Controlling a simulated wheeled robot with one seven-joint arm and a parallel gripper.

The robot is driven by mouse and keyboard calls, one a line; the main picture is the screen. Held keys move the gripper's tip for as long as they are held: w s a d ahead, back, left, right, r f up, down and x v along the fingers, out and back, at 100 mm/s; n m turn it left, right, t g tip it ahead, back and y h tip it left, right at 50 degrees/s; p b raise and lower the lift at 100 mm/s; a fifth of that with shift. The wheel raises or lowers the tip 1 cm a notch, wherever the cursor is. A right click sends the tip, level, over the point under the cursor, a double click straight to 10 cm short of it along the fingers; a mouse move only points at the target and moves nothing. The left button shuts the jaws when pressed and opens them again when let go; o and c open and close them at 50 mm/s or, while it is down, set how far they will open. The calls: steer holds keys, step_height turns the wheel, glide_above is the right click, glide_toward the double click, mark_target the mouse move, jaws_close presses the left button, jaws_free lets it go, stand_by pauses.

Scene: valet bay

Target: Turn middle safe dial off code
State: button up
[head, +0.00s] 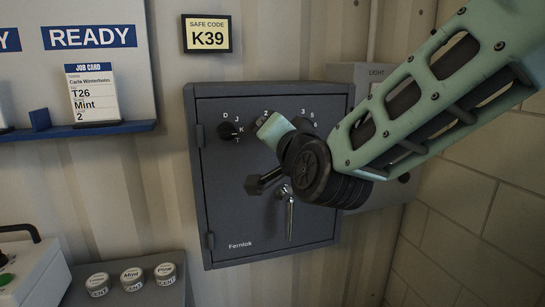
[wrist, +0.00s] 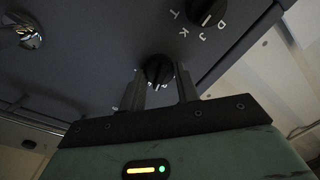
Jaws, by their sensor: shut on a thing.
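The grey safe (head: 219,182) is on the wall with its door shut. Its middle dial (wrist: 158,68), a black knob, sits between my gripper's fingers in the wrist view; the fingers are shut on it. In the head view my gripper (head: 268,127) covers this dial, with only a "2" showing above. Most of the dial's numbers and its setting are hidden. The left dial (head: 229,131), lettered D, J, K, T, is free of my gripper and also shows in the wrist view (wrist: 207,11).
A sign (head: 207,35) above the safe reads "SAFE CODE K39". A silver handle (head: 289,216) hangs below the dials. A grey light box (head: 376,79) is behind my arm. Labelled round tins (head: 132,279) stand on a shelf at the lower left.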

steer(key=shift+f+m+b, duration=0.15)
steer(key=shift+m+b, duration=1.05)
steer(key=shift+b, duration=0.5)
steer(key=o, duration=1)
steer(key=shift+c, duration=0.2)
steer(key=b+v, duration=0.3)
steer(key=v, duration=1.4)
steer(key=shift+s+b, duration=0.2)
steer(key=shift+b, duration=0.2)
steer(key=shift+f, duration=0.1)
